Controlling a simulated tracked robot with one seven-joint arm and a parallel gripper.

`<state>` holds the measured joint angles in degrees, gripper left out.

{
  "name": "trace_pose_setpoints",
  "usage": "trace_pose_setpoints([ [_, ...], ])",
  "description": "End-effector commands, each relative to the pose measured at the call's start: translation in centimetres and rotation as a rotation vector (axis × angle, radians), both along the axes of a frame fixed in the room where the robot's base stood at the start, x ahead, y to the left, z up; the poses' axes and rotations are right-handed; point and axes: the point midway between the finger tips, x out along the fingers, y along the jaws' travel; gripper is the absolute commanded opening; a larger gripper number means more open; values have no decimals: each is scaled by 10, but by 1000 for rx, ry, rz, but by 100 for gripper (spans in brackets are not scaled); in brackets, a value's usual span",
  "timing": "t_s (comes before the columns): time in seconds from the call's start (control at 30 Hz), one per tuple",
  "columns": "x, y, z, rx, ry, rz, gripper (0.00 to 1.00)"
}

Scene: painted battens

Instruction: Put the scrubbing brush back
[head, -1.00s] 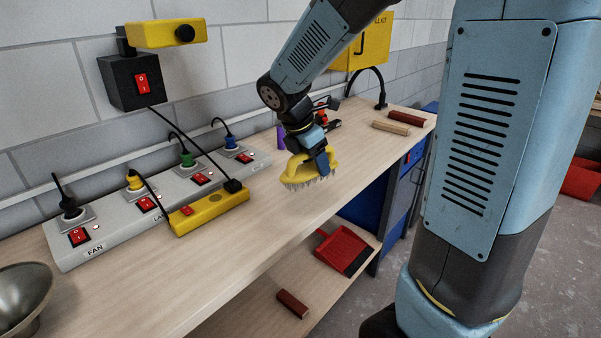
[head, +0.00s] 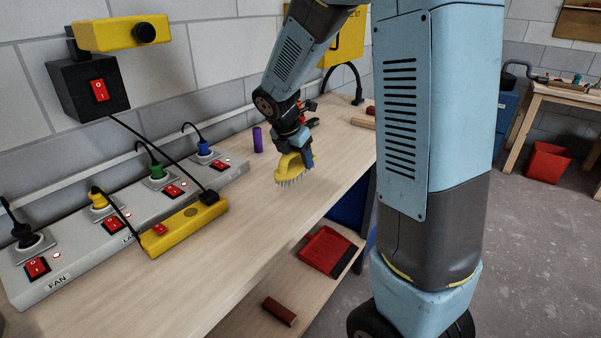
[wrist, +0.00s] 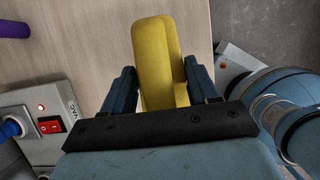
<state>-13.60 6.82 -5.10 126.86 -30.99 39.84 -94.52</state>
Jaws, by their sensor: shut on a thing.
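The scrubbing brush (head: 292,169) has a yellow body and pale bristles that point down. My gripper (head: 303,153) is shut on it and holds it over the wooden workbench (head: 240,235). I cannot tell for sure whether the bristles touch the top. In the wrist view the yellow brush (wrist: 158,62) sits between the two dark fingers of my gripper (wrist: 160,85). Its bristles are hidden there.
Power strips with plugs (head: 120,215) and a yellow box (head: 182,228) line the bench's left. A purple cylinder (head: 257,139) stands behind the brush. A red dustpan (head: 326,250) and a brown block (head: 279,311) lie on the lower shelf. A red bin (head: 548,162) stands right.

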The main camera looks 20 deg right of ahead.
Motion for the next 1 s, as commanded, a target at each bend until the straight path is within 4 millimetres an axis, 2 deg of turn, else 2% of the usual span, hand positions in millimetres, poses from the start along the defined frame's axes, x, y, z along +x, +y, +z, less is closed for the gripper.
trace_pose_setpoints([
  [0.1, 13, -5, -17, 0, 2, -1, 21],
  [0.23, 22, -9, -29, -1, 1, 0, 21],
  [0.47, 28, -11, -37, 0, 0, 0, 21],
  [0.73, 30, -12, -67, 0, 0, 1, 21],
  [1.0, 31, -12, -70, 1, -1, -1, 21],
])
